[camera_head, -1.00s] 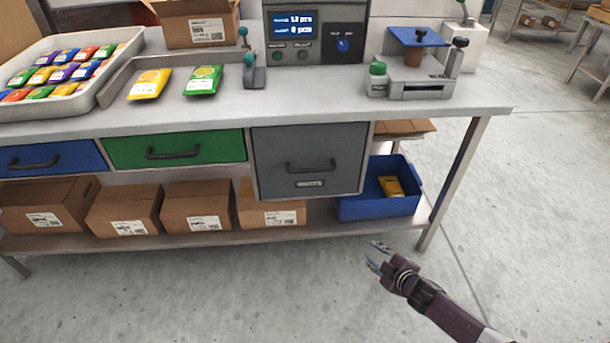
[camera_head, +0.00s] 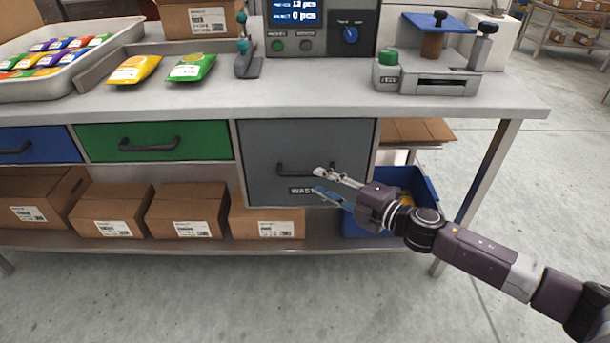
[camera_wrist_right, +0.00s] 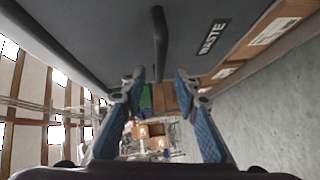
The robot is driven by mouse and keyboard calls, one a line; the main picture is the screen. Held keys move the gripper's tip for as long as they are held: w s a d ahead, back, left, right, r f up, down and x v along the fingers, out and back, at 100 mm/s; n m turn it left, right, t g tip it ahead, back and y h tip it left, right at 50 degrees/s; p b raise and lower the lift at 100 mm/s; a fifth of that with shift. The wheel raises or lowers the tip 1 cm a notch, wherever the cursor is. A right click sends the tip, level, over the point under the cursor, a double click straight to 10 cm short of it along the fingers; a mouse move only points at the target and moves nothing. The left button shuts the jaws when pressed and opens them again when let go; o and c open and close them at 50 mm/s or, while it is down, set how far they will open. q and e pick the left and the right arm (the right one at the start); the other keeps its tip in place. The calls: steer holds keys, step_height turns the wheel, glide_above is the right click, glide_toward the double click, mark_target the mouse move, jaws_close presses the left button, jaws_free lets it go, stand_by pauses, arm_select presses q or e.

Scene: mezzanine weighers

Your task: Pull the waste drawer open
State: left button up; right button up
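The waste drawer (camera_head: 262,150) is the grey drawer under the bench, right of the green one, and it is shut. Its dark bar handle (camera_head: 290,168) runs across the front, with a partly hidden "WASTE" label (camera_head: 300,190) below. My right gripper (camera_head: 318,182) is in front of the drawer, near the handle's right part, with its fingers apart and nothing between them. In the right wrist view the handle (camera_wrist_right: 160,45) is ahead of the two open fingertips (camera_wrist_right: 160,76), not between them. My left gripper is not in view.
Left of the waste drawer are a green drawer (camera_head: 190,137) and a blue drawer (camera_head: 50,146). Cardboard boxes (camera_head: 187,208) stand on the lower shelf. A blue bin (camera_head: 425,185) is right of the drawer, partly behind my right arm. The floor in front is clear.

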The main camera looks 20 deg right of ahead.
mark_target(308, 176)
steer(key=shift+x, duration=3.35)
jaws_close()
